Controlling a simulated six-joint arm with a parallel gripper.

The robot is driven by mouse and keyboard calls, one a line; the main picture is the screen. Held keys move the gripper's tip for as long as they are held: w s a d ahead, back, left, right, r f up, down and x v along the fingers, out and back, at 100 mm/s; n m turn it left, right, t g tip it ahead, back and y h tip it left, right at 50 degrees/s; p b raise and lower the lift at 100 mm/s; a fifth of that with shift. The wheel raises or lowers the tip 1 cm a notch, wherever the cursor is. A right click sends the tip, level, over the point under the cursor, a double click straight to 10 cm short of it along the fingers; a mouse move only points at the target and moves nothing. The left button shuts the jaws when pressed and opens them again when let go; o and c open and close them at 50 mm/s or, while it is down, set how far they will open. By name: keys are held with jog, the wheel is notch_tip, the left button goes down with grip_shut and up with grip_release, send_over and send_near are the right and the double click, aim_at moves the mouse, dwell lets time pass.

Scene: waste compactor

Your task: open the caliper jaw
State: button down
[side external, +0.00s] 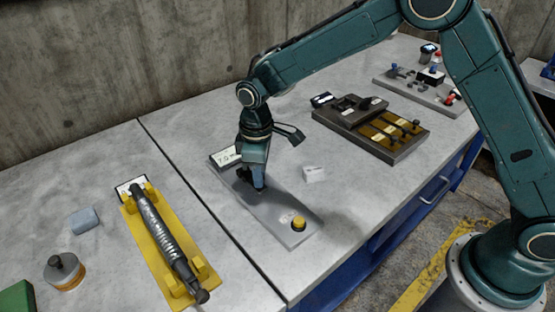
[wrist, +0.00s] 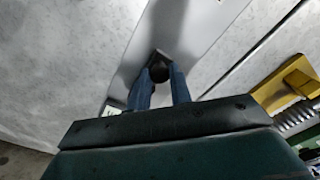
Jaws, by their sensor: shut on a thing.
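A flat grey caliper plate (side external: 275,213) lies on the bench, with a small white display (side external: 226,157) at its far end and a yellow knob (side external: 298,223) at its near end. My gripper (side external: 258,186) points down over the plate's middle. In the wrist view my two blue fingers (wrist: 161,82) stand on either side of a dark round knob (wrist: 159,69) on the plate and are shut on it. In the side view my fingers mostly hide this knob. The caliper jaw cannot be made out clearly.
A white block (side external: 314,174) stands close to the plate's right. A yellow cradle (side external: 150,240) holding a dark spring rod lies to the left. A dark box with brass strips (side external: 372,128) stands at the back right. Bare bench lies between them.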

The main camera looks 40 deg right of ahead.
jog(key=shift+s, duration=1.95)
jog(key=c, duration=1.3)
grip_release()
jog(key=shift+o, duration=0.2)
jog(key=shift+r, duration=0.15)
notch_tip(320, 180, up, 14)
jog(key=shift+f, duration=0.2)
